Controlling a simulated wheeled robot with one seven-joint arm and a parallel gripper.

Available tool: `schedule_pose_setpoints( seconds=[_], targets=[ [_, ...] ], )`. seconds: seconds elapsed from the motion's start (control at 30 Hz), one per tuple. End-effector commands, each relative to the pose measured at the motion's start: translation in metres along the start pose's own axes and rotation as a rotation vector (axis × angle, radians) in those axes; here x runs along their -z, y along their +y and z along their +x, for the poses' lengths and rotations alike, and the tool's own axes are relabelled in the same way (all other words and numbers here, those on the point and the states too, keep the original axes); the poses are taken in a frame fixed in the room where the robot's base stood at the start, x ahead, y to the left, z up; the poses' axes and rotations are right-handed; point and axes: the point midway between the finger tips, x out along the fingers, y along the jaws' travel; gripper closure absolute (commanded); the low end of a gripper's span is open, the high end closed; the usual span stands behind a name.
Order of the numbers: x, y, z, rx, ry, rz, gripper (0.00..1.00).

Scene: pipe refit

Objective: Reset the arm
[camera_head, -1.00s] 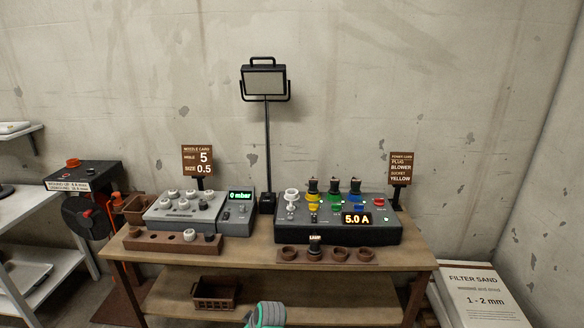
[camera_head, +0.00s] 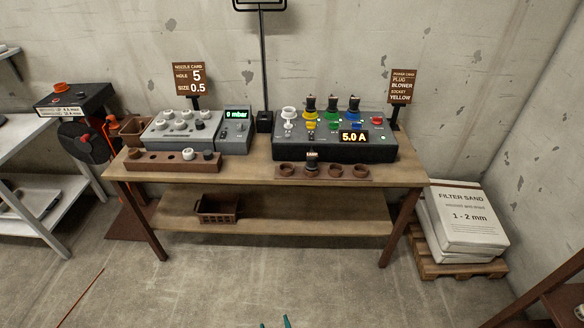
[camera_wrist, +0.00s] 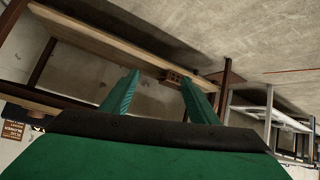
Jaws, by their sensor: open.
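My gripper (camera_head: 275,323) shows only as green fingertips at the bottom edge of the head view, in front of the wooden workbench (camera_head: 300,222) and low over the floor. In the wrist view my gripper (camera_wrist: 158,95) has its two green fingers spread apart, with nothing between them. The wrist picture is turned, with the bench and a small brown crate (camera_wrist: 172,77) beyond the fingers. The rest of my arm is out of the head view.
On the bench stand a grey nozzle unit (camera_head: 180,132) reading 0 mbar and a dark socket panel (camera_head: 300,150) reading 5.0 A. A brown crate (camera_head: 218,210) sits on the lower shelf. Filter sand bags (camera_head: 465,225) lie on a pallet at right. The floor before the bench is clear.

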Motion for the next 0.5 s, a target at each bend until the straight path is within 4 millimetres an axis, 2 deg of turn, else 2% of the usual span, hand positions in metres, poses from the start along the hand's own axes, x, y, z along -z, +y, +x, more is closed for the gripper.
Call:
schedule_pose_setpoints(
  seconds=[0.03, 0.2, 0.37, 0.5],
  targets=[
    [-0.01, -0.001, -0.018, -0.016, 0.011, 0.016, 0.45],
    [-0.023, 0.001, -0.076, -0.077, 0.073, 0.078, 0.45],
    [-0.027, 0.005, -0.133, -0.127, 0.136, 0.13, 0.45],
    [-0.022, 0.007, -0.185, -0.162, 0.195, 0.171, 0.45]
  ],
)
